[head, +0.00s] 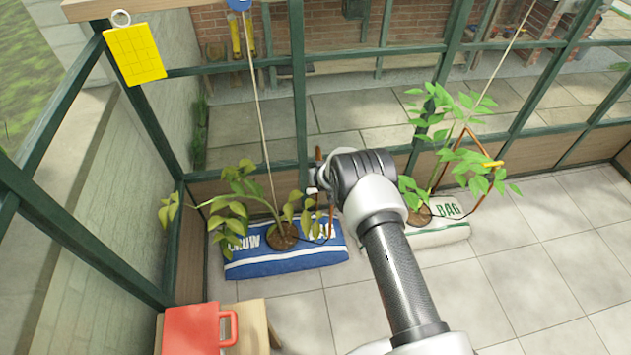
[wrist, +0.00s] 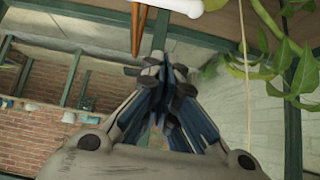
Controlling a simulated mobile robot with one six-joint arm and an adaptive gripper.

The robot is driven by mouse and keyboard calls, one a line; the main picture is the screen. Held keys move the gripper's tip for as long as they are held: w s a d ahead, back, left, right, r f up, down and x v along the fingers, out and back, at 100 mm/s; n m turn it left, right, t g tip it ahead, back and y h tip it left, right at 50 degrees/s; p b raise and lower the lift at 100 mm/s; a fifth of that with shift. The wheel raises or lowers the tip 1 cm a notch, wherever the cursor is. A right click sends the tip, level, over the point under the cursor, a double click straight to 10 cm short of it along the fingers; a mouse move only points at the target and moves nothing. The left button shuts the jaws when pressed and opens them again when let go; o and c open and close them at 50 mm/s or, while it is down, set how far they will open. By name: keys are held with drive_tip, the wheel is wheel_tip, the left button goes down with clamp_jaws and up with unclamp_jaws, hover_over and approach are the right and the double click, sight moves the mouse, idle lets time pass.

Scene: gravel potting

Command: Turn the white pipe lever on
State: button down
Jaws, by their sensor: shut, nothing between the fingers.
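A white rounded bar (wrist: 185,6), which may be the white pipe lever, crosses the top edge of the wrist view, cut off by the frame. A brown, pointed piece (wrist: 138,28) hangs beside it. My gripper (wrist: 165,72) is shut and empty, its fingertips just below the bar in that view; I cannot tell whether they touch it. In the head view my wrist hides most of the gripper and the area around it, near a thin copper-brown pipe (head: 331,215) by the blue grow bag (head: 285,262). The lever's position cannot be told.
A white grow bag (head: 440,232) holds a leafy plant and a copper pipe with a yellow lever (head: 492,164). The left plant's leaves (wrist: 296,70) hang close on the wrist view's right. A red can (head: 195,328) stands front left. Floor at right is clear.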

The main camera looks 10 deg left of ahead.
sight(321, 191)
wheel_tip(321, 191, down, 8)
drive_tip(key=w+b, duration=0.2)
drive_tip(key=b, duration=0.6)
drive_tip(key=shift+w+a, duration=0.4)
idle(0.5)
drive_tip(key=shift+s+d+r+p, duration=0.1)
drive_tip(key=shift+s+p, duration=0.1)
drive_tip(key=shift+p, duration=0.15)
drive_tip(key=shift+p, duration=0.6)
